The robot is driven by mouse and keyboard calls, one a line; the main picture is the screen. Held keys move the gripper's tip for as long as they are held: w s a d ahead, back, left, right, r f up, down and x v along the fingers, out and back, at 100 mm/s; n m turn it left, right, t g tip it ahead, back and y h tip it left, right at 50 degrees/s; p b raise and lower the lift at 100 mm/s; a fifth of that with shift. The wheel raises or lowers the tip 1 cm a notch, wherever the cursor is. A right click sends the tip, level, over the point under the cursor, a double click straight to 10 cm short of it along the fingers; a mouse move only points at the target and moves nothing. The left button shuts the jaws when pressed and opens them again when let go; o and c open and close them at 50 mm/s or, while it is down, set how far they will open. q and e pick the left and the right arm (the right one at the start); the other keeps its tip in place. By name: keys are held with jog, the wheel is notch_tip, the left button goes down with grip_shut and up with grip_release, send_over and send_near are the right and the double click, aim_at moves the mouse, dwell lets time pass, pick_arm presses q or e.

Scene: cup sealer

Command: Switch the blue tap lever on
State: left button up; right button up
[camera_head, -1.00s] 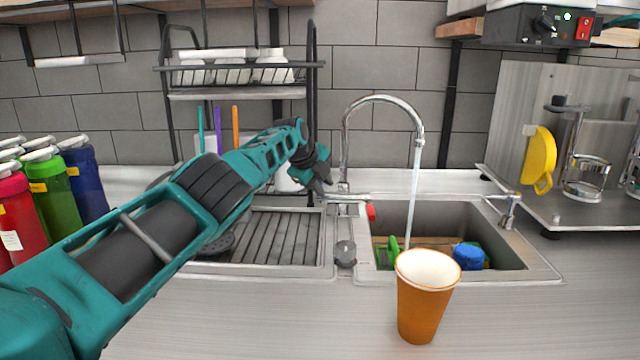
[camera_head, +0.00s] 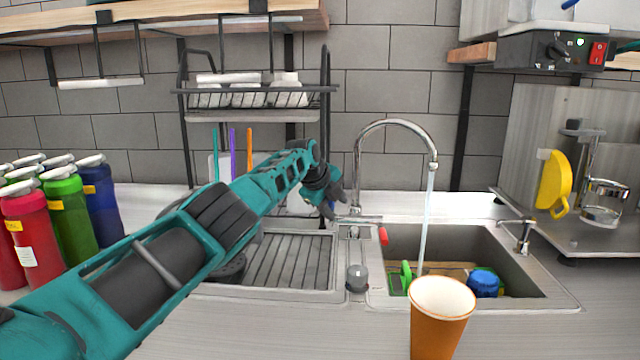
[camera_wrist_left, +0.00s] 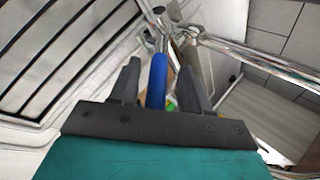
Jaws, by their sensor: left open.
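The chrome tap (camera_head: 357,170) arches over the sink, and a stream of water (camera_head: 425,220) runs from its spout. A red lever end (camera_head: 383,236) is on the right of its base. The blue tap lever (camera_wrist_left: 157,78) shows in the left wrist view, between the two dark fingers of my left gripper (camera_wrist_left: 160,92). The fingers are open, with a visible gap to the lever on the right side. In the head view my left gripper (camera_head: 329,203) is just left of the tap base and hides the blue lever. My right gripper is not seen.
An orange cup (camera_head: 438,325) stands on the counter in front of the sink basin (camera_head: 520,277). Several bottles (camera_head: 62,205) stand at the left. A dish rack (camera_head: 255,105) is behind my left arm. A yellow object (camera_head: 554,182) is at the right.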

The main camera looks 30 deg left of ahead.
pick_arm(q)
jog(key=shift+v, duration=1)
jog(key=v, duration=1)
jog(key=shift+s, duration=0.25)
